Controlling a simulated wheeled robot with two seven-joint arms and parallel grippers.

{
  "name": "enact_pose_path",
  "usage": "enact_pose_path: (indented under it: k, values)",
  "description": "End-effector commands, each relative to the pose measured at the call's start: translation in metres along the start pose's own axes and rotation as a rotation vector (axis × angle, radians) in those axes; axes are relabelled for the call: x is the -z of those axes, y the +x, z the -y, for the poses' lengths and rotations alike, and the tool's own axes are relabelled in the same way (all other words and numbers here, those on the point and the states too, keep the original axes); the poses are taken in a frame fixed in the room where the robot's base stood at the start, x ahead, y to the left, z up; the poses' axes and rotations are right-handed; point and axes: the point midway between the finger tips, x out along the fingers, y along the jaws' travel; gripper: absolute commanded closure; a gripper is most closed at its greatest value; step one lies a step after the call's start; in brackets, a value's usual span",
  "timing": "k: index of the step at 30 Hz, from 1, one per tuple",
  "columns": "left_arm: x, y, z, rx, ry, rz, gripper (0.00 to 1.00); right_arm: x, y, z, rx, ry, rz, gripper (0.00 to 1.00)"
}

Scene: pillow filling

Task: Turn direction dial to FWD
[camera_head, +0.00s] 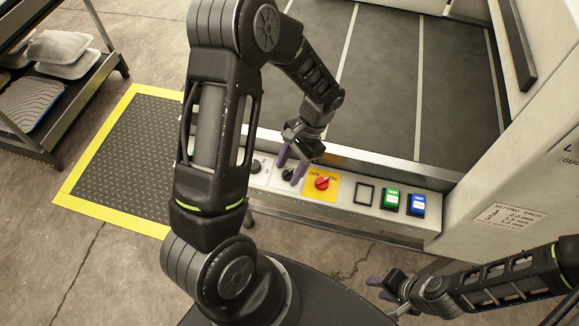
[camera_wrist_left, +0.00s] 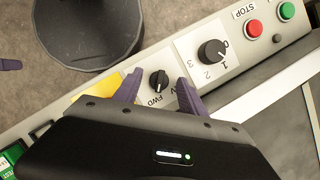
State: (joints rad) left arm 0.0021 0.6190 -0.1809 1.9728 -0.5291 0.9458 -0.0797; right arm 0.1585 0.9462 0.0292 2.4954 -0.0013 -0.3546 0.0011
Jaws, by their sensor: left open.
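The direction dial (camera_wrist_left: 159,79) is a small black knob on a white plate, with "FWD" and a partly hidden label ending in "V" beside it in the left wrist view. Its knob points between the two labels, as far as I can tell. In the head view the dial (camera_head: 288,175) is partly covered by my left gripper (camera_head: 293,166). My left gripper (camera_wrist_left: 160,88) is open, with one purple finger on each side of the dial. Whether the fingers touch it cannot be told. My right gripper (camera_head: 382,288) is open and empty at the lower right, away from the panel.
A red OFF/ON switch (camera_head: 322,183) sits right of the dial, then green (camera_head: 390,199) and blue (camera_head: 416,205) buttons. A numbered black knob (camera_wrist_left: 211,53) and a red STOP button (camera_wrist_left: 254,27) lie on the dial's other side. A shelf (camera_head: 75,87) stands far left.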

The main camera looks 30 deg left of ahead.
Motion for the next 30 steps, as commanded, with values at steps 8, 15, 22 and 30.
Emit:
enact_pose_path:
  k: [8, 15, 22, 30]
  values:
    - [0.001, -0.008, 0.000, 0.001, -0.001, -0.002, 0.51, 0.000, 0.001, 0.000, 0.000, 0.000, 0.000, 0.64]
    - [0.002, -0.044, 0.001, 0.002, 0.000, -0.005, 0.51, 0.000, 0.004, -0.002, 0.000, 0.000, 0.000, 0.64]
    - [0.001, -0.074, 0.000, 0.001, -0.001, -0.002, 0.51, 0.000, 0.006, -0.003, 0.000, 0.000, -0.001, 0.64]
    - [0.000, -0.078, 0.000, 0.000, 0.000, 0.001, 0.51, 0.000, 0.006, -0.002, 0.000, 0.000, -0.001, 0.64]
